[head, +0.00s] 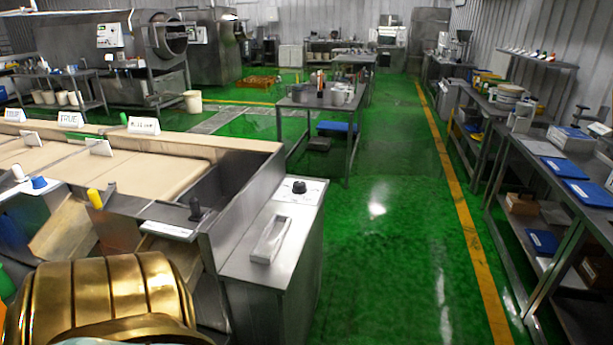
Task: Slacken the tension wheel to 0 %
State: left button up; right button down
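No part in view is clearly readable as the tension wheel. A black knob (299,187) with a pale dial plate sits on top of the steel cabinet (240,240) at the end of the belt machine; its markings are too small to read. A black handle (195,209), a yellow handle (95,198) and a blue knob (39,183) stand along the machine's near side. Neither of my grippers is in view.
A worktable (320,103) stands beyond. Steel benches (560,160) line the right wall. The green floor (390,250) between is clear, with a yellow line (455,190).

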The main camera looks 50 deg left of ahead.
aim_at(300, 186)
jog(key=i+u, duration=0.9)
jog(key=i+l+u, duration=0.25)
jog(key=u, duration=0.15)
jog(key=i+l+u, duration=0.7)
jog(key=u, duration=0.2)
jog(key=i+l+u, duration=0.6)
jog(key=l+u, duration=0.25)
